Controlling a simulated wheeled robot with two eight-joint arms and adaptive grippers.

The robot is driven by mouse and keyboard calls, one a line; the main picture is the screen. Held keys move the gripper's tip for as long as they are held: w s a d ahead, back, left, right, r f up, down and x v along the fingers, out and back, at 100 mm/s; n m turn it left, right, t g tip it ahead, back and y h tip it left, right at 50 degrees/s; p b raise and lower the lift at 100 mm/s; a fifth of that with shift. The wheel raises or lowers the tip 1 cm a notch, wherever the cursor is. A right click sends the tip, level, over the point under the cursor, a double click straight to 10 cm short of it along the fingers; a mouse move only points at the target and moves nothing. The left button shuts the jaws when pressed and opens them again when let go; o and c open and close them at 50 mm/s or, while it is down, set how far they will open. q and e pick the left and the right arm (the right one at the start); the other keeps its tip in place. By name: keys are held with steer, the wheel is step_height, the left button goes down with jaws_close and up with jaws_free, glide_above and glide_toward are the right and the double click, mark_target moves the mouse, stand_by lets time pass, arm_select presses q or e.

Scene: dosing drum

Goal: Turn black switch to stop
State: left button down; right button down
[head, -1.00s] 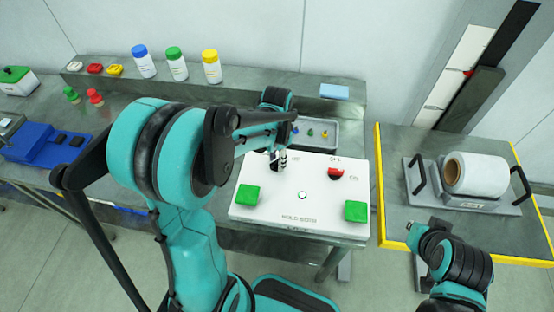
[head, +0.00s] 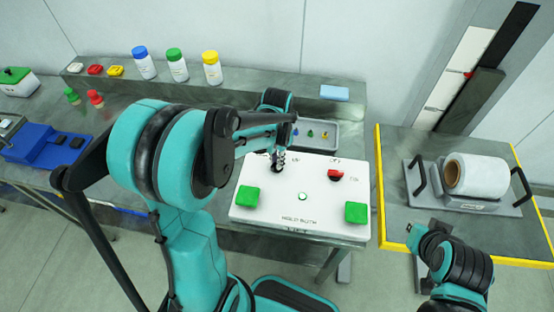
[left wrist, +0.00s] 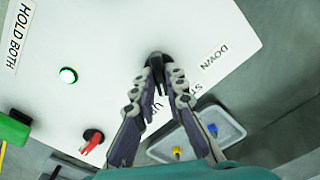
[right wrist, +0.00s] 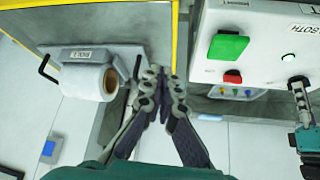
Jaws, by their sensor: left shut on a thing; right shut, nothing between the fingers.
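The white control panel (head: 300,180) lies on the bench and carries the black switch (left wrist: 156,60) near its upper left in the head view. My left gripper (head: 278,160) points down at this switch, and its fingertips (left wrist: 158,68) are shut on it in the left wrist view. Labels with "DOWN" (left wrist: 214,56) and "UP" show around the switch; a third label is partly hidden by the fingers. My right gripper (right wrist: 158,76) is shut and empty, away from the panel; its arm shows at the lower right in the head view.
The panel also has two green buttons (head: 248,196) (head: 356,212), a lit green lamp (head: 303,196) and a red switch (head: 336,175). A grey tray (head: 328,142) sits behind it. At right, a white roll (head: 478,174) stands on a yellow-edged table (head: 393,222).

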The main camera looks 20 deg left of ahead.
arm_select(q)
steer(key=n, duration=0.6)
steer(key=shift+n, duration=0.4)
stand_by(0.4)
steer(key=c, duration=1.6)
jaws_free()
steer(key=shift+o, duration=0.2)
step_height(320, 180, up, 12)
